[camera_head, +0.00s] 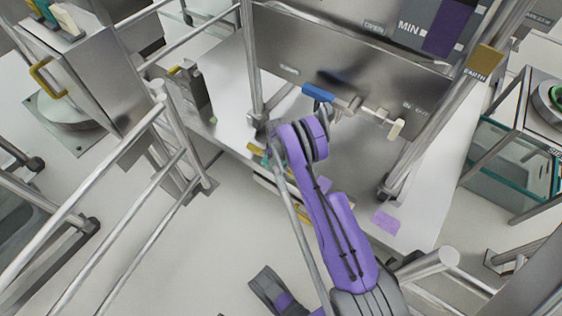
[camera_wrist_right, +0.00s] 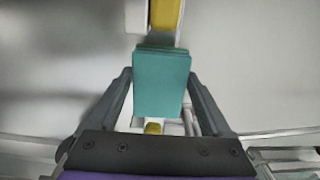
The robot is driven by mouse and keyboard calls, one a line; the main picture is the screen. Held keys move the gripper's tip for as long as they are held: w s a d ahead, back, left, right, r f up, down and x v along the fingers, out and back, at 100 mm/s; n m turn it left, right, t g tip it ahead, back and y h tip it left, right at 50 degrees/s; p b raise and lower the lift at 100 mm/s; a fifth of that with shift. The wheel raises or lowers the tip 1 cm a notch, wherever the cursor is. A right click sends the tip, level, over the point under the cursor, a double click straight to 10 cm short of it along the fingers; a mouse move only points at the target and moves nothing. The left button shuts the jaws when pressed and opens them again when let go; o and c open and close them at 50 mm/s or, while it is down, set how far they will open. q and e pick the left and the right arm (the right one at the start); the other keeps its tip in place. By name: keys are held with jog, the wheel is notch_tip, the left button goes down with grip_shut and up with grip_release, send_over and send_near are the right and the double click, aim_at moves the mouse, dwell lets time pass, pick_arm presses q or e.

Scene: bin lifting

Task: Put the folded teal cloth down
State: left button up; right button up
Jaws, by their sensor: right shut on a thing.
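The folded teal cloth (camera_wrist_right: 161,85) is a flat, layered block in the middle of the right wrist view. My right gripper (camera_wrist_right: 160,74) has one dark finger on each side of it and is shut on it. A yellow and white part shows beyond the cloth's upper edge, and I cannot tell if they touch. In the head view my purple right arm reaches up from the bottom and hides most of its gripper and the cloth. My left gripper is not in view.
A steel bin-like machine with a blue handle (camera_head: 318,93) stands on a pale platform (camera_head: 228,128) ahead. Metal rails (camera_head: 150,190) cross the left. A steel cabinet (camera_head: 118,83) with a yellow handle is at upper left. A glass-sided stand (camera_head: 490,157) is at right.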

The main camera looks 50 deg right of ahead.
jog(key=shift+w+d, duration=0.15)
jog(key=shift+d, duration=0.95)
jog(key=shift+d+f+b, duration=0.25)
jog(key=shift+f, duration=0.65)
jog(key=shift+d+f+b, duration=0.2)
jog(key=shift+f+b, duration=0.05)
jog(key=shift+f, duration=0.6)
jog(key=shift+f, duration=0.15)
jog(key=o, duration=1.2)
jog(key=shift+o, duration=0.2)
